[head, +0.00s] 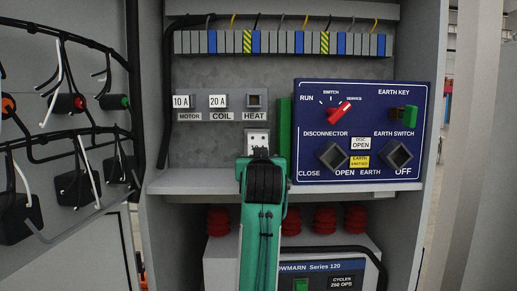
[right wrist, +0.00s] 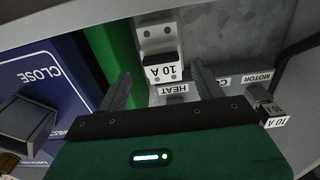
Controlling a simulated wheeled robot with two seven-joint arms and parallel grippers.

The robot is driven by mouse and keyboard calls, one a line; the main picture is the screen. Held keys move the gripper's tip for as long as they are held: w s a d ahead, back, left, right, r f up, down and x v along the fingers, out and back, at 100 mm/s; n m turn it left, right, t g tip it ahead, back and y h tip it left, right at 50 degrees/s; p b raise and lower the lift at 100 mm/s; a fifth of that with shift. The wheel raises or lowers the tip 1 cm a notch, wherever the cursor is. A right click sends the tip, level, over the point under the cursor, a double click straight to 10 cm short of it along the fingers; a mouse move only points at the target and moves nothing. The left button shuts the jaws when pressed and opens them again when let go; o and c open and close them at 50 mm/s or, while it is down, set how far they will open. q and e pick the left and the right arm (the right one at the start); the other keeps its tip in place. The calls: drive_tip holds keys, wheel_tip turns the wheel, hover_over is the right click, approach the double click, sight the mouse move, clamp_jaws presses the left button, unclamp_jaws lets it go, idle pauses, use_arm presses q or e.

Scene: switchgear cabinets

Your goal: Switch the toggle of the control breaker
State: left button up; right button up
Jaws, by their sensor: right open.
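No label reading "control" is legible. A white breaker block (head: 257,138) sits below the HEAT label in the head view. In the right wrist view, upside down, the same block (right wrist: 160,38) shows a black part and a 10 A marking. My right gripper (right wrist: 160,84) is open, with one dark finger on either side of this block and nothing seen gripped. In the head view my right gripper (head: 260,158) covers the block's lower part. Whether the fingers touch it is unclear. My left gripper is not in view.
MOTOR (head: 181,101), COIL (head: 218,101) and HEAT (head: 255,99) units stand in a row above. A green strip (head: 284,125) and a blue switch panel (head: 361,112) are at the right. A shelf edge (head: 190,184) runs below. An open door with cables (head: 65,150) is at the left.

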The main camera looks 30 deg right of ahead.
drive_tip(key=shift+p+x, duration=0.35)
drive_tip(key=shift+x, duration=0.6)
drive_tip(key=shift+w+d, duration=0.1)
drive_tip(key=shift+w, duration=0.2)
drive_tip(key=shift+c, duration=0.5)
drive_tip(key=c, duration=0.9)
drive_tip(key=shift+f+b, duration=0.2)
drive_tip(key=shift+b, duration=0.2)
drive_tip(key=t+h+b, duration=0.1)
drive_tip(key=b, duration=0.2)
drive_tip(key=f+t+b, duration=0.1)
drive_tip(key=t+b, duration=0.1)
drive_tip(key=b, duration=0.2)
drive_tip(key=shift+f+h, duration=0.25)
drive_tip(key=shift+h, duration=0.15)
drive_tip(key=shift+r+t+b, duration=0.15)
drive_tip(key=shift+t+b, duration=0.35)
drive_tip(key=shift+b, duration=0.25)
